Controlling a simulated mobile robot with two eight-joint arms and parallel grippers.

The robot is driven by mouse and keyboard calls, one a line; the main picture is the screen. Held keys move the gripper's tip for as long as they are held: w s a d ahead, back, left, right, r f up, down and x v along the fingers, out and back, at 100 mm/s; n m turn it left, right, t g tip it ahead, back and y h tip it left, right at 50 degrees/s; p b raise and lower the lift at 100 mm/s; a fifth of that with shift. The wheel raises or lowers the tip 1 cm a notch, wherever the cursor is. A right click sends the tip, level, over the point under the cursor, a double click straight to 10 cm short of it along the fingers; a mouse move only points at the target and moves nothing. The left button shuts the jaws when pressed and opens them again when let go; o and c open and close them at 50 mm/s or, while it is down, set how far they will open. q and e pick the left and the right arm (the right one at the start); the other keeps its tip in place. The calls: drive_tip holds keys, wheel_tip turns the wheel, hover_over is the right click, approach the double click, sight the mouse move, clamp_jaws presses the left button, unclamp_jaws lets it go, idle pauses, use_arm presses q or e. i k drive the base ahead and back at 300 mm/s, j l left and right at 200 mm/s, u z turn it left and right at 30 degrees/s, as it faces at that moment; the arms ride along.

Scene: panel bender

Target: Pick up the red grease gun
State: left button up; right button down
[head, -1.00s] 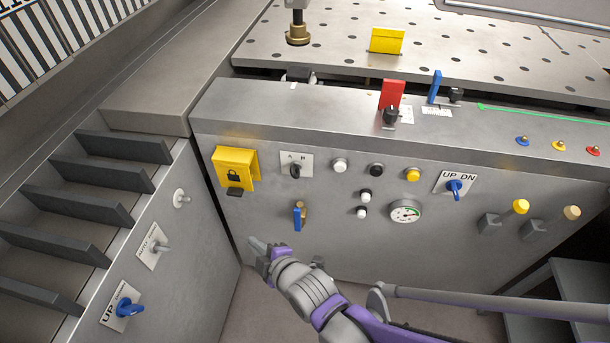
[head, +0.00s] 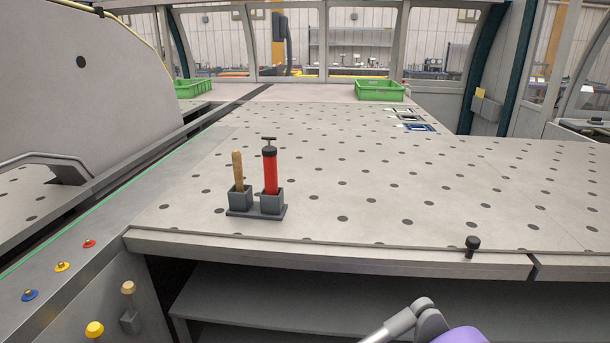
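The red grease gun (head: 270,172) stands upright in the right-hand cup of a small dark grey holder (head: 257,212) on the perforated table. It has a red barrel and a dark T-shaped handle on top. A wooden-handled tool (head: 238,170) stands in the left-hand cup, close beside it. Part of my arm, grey and purple, shows at the bottom edge, well short of the holder. Neither gripper's fingers are in view.
The table (head: 400,190) around the holder is clear. A black knob (head: 472,246) sits at its front edge. Green crates (head: 380,90) stand at the back. A panel with coloured buttons (head: 62,267) is at left, and a shelf (head: 290,305) lies below the table.

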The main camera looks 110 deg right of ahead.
sight(269, 152)
drive_tip(key=z, duration=1.75)
